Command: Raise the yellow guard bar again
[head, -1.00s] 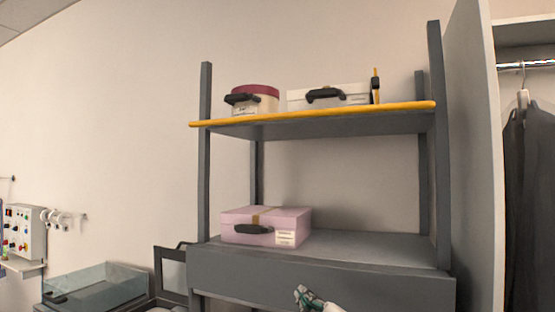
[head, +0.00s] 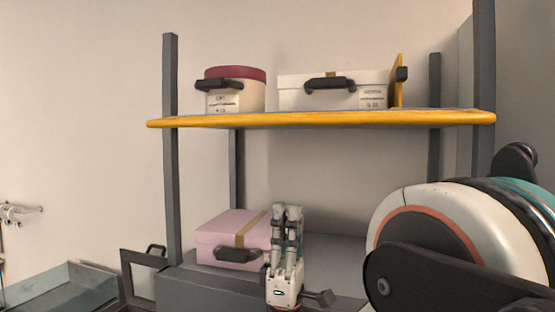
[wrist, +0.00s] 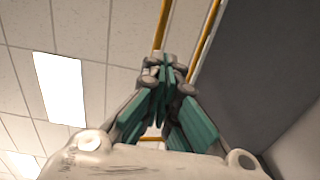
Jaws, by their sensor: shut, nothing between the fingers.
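The yellow guard bar (head: 320,119) runs level along the front edge of the upper shelf, in front of the uprights. A short yellow upright piece with a black knob (head: 398,82) stands at the shelf's right end. My gripper (head: 287,207) points upward below the bar, in front of the pink box. Its fingers are together and empty, apart from the bar. In the wrist view my fingertips (wrist: 165,62) point up; two yellow strips run above them, one (wrist: 162,25) apart from the one along the grey shelf underside (wrist: 206,32). I cannot tell which strip is the bar.
A round maroon-lidded box (head: 236,90) and a white box (head: 333,92) stand on the upper shelf. A pink box (head: 230,238) sits on the lower shelf, partly behind my gripper. Grey uprights (head: 171,150) flank the shelves. My arm fills the lower right.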

